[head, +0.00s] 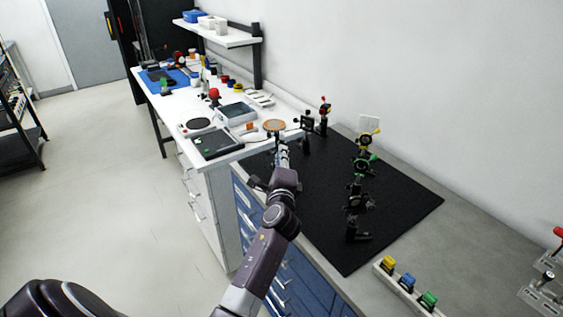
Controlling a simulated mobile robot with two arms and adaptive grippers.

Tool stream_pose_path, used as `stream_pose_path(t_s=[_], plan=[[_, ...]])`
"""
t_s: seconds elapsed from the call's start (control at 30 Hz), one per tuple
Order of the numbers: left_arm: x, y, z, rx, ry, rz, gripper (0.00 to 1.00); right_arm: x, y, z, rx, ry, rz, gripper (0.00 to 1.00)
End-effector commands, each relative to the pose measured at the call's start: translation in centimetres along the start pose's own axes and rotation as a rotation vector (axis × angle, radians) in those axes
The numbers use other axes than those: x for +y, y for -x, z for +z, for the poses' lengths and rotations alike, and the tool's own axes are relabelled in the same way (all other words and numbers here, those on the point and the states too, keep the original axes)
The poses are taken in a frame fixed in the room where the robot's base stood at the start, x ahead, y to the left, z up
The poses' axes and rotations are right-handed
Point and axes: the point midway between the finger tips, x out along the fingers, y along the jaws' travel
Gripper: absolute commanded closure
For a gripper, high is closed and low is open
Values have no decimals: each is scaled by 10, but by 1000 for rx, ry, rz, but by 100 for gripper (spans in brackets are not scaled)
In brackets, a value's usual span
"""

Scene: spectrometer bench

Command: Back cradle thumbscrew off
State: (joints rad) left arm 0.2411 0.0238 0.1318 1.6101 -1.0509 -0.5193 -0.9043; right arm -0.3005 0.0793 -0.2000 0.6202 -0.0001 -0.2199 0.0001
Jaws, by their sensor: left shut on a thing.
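My left gripper (280,143) reaches away from me to the left end of the black mat (400,200), near the white bench's edge. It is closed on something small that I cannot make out. An orange-brown disc (274,125) shows just past its fingertips; I cannot tell whether they touch. Black post mounts stand on the mat: one with a red knob (324,106), a dark one (306,124), one with a yellow knob (366,139) and one with green parts (362,162). I cannot pick out the back cradle or its thumbscrew. My right gripper is out of view.
A white rack with yellow, blue and green blocks (408,281) stands at the front. Fixtures (545,280) lie at the right edge. The mat's front right is clear.

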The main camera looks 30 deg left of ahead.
Motion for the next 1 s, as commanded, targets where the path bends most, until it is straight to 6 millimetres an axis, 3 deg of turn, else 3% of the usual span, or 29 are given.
stream_pose_path(t_s=[0.6,1.0], plan=[[2,0,-1,-1,562,2,100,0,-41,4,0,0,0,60],[1,0,0,-1,761,3,100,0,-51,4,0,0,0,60]])
